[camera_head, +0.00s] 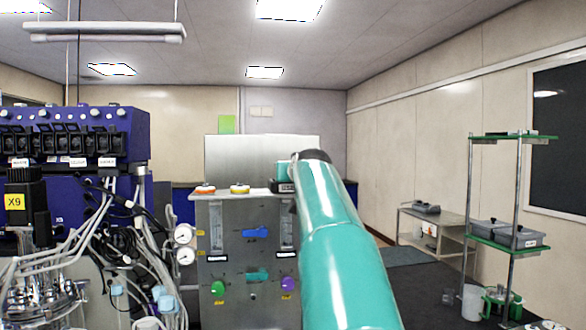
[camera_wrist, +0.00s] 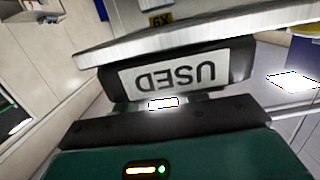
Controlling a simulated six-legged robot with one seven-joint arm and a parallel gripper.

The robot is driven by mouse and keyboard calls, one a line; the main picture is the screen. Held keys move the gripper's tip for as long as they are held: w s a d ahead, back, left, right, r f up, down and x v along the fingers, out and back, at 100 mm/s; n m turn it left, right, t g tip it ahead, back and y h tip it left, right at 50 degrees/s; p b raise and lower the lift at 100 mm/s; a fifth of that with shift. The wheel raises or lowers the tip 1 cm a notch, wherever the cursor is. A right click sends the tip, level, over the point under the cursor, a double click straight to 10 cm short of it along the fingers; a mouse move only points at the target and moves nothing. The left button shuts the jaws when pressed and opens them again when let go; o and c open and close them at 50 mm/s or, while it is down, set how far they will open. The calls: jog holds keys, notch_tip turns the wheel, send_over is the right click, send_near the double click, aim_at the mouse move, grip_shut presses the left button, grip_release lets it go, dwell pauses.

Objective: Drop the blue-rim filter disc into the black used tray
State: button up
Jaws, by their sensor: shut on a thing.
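The black used tray (camera_wrist: 240,72) shows large in the wrist view, with its white USED label upside down. In the head view, a dark piece with a pale label, likely this tray (camera_head: 281,187), sits on the cabinet's top edge, partly behind my arm. My gripper (camera_wrist: 163,103) is right at the tray's labelled face in the wrist view. It is shut, with its fingertips mostly hidden. The blue-rim filter disc does not show clearly in either view; what is between the jaws is hidden.
The grey cabinet (camera_head: 222,255) carries an orange-rim disc (camera_head: 205,189) and a yellow-rim disc (camera_head: 240,189) on top. A blue bioreactor unit with many tubes (camera_head: 125,140) stands at the left. A green-shelved rack (camera_head: 500,245) stands at the right, with open floor before it.

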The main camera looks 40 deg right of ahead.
jog(key=o, duration=1.1)
jog(key=v, duration=1.3)
jog(key=shift+s+a, duration=0.2)
jog(key=shift+s, duration=0.1)
jog(key=shift+r, duration=0.15)
jog(key=s+a+f+n+g+y, duration=0.2)
jog(key=s+a+f+y, duration=0.15)
jog(key=a+f, duration=0.7)
jog(key=s+a+f+n+g+y, duration=0.1)
jog(key=s+a+f+g+y, duration=0.2)
jog(key=a+f, duration=0.75)
jog(key=s+a+f+n+g, duration=0.1)
jog(key=s+a+f+g, duration=0.1)
jog(key=s+a+f, duration=0.2)
jog(key=s+a+f+n+g, duration=0.1)
jog(key=s+a+f, duration=0.3)
jog(key=s+f, duration=0.7)
notch_tip(320, 180, down, 5)
jog(key=shift+f+g+y, duration=0.1)
jog(key=shift+g+y, duration=0.25)
jog(key=shift+g, duration=0.25)
